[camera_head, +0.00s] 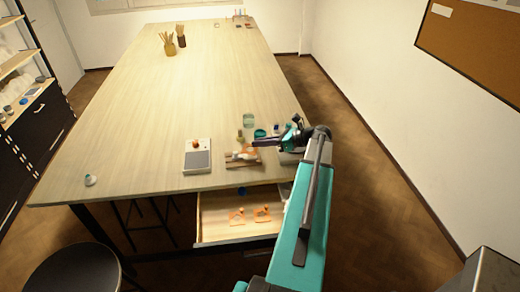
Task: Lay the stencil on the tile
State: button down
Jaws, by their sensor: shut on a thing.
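My gripper (258,143) reaches in from the right over the near right part of the table, with its jaws closed. A small orange piece, which looks like the stencil (249,154), shows just below the jaws, and they appear shut on it. A brownish flat thing, probably the tile (232,161), lies on the table under and beside it. The view is too small to tell whether stencil and tile touch. A pale object also shows there and partly covers the tile. Two similar orange stencils, a left one (237,217) and a right one (262,214), lie in the open drawer.
The drawer (222,237) stands open below the table's front edge. A grey-and-white device (197,160) with a small orange-brown item on it sits left of the tile. A glass jar (249,120) and a teal container (260,133) stand behind. The table's middle (160,110) is clear.

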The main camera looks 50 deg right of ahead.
jog(key=shift+w+d, duration=0.35)
jog(key=shift+w, duration=0.15)
jog(key=shift+f, duration=0.15)
jog(key=shift+f+b, duration=1.65)
jog(key=shift+f, duration=0.05)
jog(key=c, duration=1.8)
grip_release()
jog(key=shift+o, duration=0.2)
jog(key=shift+s+r, duration=0.1)
